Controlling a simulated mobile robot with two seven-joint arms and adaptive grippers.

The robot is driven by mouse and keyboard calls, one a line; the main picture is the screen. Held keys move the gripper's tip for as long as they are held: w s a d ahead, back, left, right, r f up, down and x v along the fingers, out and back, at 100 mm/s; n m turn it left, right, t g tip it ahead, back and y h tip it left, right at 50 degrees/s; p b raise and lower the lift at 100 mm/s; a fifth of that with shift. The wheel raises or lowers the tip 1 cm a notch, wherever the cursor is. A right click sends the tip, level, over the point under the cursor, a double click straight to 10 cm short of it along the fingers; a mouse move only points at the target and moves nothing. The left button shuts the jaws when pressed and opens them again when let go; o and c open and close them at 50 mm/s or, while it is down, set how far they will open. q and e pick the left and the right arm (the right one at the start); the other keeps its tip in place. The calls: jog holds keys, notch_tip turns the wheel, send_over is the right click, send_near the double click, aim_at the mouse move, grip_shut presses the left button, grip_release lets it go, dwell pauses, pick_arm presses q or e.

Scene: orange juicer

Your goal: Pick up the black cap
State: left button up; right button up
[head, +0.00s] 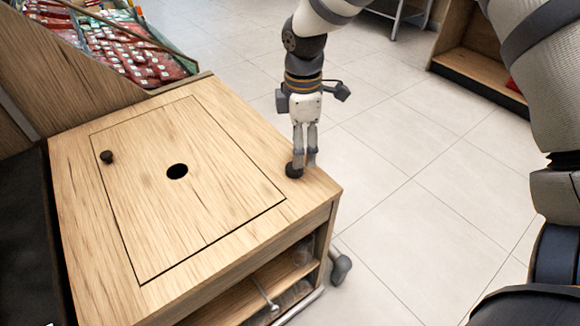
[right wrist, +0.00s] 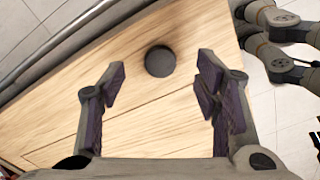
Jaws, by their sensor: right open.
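The black cap (head: 294,171) is a small dark round piece on the wooden top, near the right corner of the cart. In the right wrist view the cap (right wrist: 160,61) lies between and slightly beyond my right gripper's fingertips. My right gripper (head: 306,160) points down right at the cap, partly beside it in the head view. My left gripper is not in view.
The wooden cart top (head: 80,190) has an inset panel with a round dark hole (head: 177,171) and a black knob (head: 106,157). A bin of red packets (head: 130,50) stands behind at the left. A shelf unit (head: 475,65) stands at the back right. Open tiled floor lies right of the cart.

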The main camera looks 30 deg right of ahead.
aim_at(291, 173)
jog(key=f, duration=0.2)
jog(key=a+f, duration=0.1)
jog(key=f, duration=0.1)
jog(key=shift+w+a+f, duration=0.15)
jog(key=shift+f, duration=0.2)
jog(key=shift+w+f, duration=0.1)
jog(key=shift+f, duration=0.2)
jog(key=c, duration=0.8)
jog(key=shift+r, duration=0.15)
